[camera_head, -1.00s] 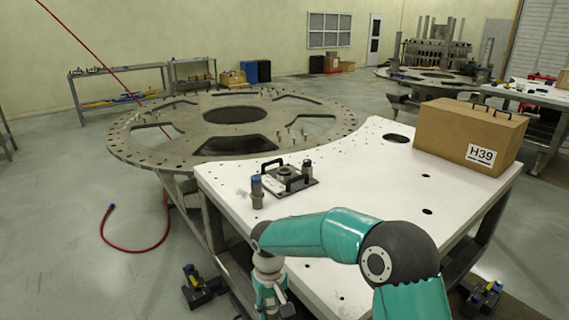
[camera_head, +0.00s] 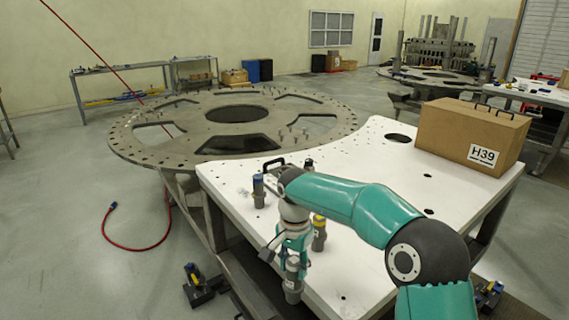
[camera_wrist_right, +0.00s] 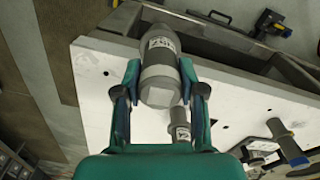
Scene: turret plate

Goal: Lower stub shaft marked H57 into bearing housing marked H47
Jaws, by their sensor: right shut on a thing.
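My right gripper (camera_head: 294,262) is shut around a grey stub shaft (camera_head: 292,289), held upright near the table's left edge. In the right wrist view this shaft (camera_wrist_right: 160,72) sits between the fingers (camera_wrist_right: 160,97), with an upside-down label that seems to read H57. The bearing housing on the white table is mostly hidden behind my arm in the head view; a black handle (camera_head: 272,163) shows. In the wrist view part of the housing (camera_wrist_right: 262,146) shows at lower right, its mark unreadable. My left gripper is not in view.
A yellow-topped grey shaft (camera_head: 319,232) stands on the white table (camera_head: 365,165) close to my right gripper. A blue-topped one (camera_head: 259,190) stands beside the housing. A box marked H39 (camera_head: 450,130) is at the table's right. A large ring plate (camera_head: 150,150) lies behind.

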